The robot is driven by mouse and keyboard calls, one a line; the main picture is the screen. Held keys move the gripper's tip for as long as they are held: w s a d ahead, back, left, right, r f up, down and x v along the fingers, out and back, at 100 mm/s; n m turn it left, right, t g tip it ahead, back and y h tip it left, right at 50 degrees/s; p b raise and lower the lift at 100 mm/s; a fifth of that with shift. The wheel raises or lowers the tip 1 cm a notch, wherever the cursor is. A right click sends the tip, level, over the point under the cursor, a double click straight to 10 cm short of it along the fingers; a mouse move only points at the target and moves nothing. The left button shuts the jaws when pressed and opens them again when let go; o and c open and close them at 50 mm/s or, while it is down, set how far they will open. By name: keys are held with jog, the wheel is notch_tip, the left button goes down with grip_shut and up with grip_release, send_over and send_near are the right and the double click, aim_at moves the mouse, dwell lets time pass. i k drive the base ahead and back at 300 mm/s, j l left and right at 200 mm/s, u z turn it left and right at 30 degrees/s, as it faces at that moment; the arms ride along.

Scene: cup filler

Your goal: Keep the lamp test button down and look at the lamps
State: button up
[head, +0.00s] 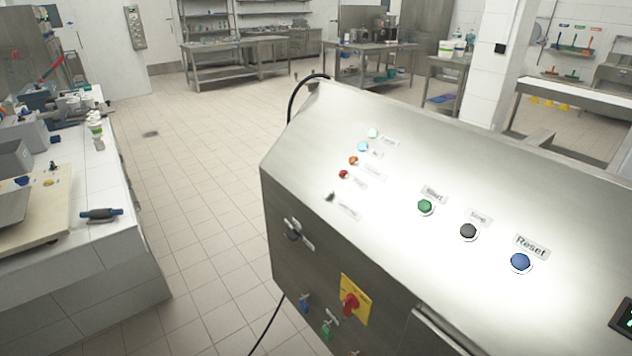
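The control panel (480,170) is a sloped steel top on a cabinet. A slanted row of small lamps runs along its left part: pale green (373,132), light blue (363,146), orange (353,160) and red (343,174). The green and blue ones look bright, the orange and red ones darker; I cannot tell surely which are lit. Below the red lamp is a small dark button (330,196) with a label (347,211) too small to read; it sits where the row continues and may be the lamp test button. Nothing touches it. My gripper is not in view.
The panel also has a green Start button (425,206), a black Stop button (468,231) and a blue Reset button (520,262). A red rotary switch (350,304) on a yellow plate is on the cabinet front. A cluttered bench (100,240) stands left. Tiled floor between is clear.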

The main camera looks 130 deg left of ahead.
aim_at(327, 194)
jog(key=u, duration=3.05)
